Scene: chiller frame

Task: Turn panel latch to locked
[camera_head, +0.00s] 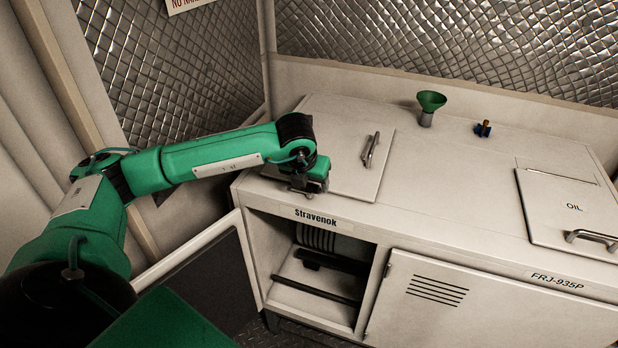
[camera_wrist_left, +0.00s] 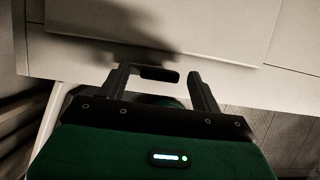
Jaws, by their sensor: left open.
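My left gripper (camera_head: 308,190) hangs over the front edge of the white cabinet top (camera_head: 455,195), just above the Stravenok label. In the left wrist view my gripper (camera_wrist_left: 158,73) has its two fingers spread apart. A small dark oblong piece (camera_wrist_left: 160,75) shows between the fingertips near the cabinet edge. It may be the panel latch, but I cannot tell, nor whether a finger touches it. No latch can be made out in the head view; my gripper covers that spot. My right gripper is not in view.
A lid (camera_head: 335,150) with a metal handle (camera_head: 371,150) is behind my gripper. Below, a compartment (camera_head: 318,270) stands open, its door (camera_head: 195,250) swung out left. An oil lid (camera_head: 560,215) is at right.

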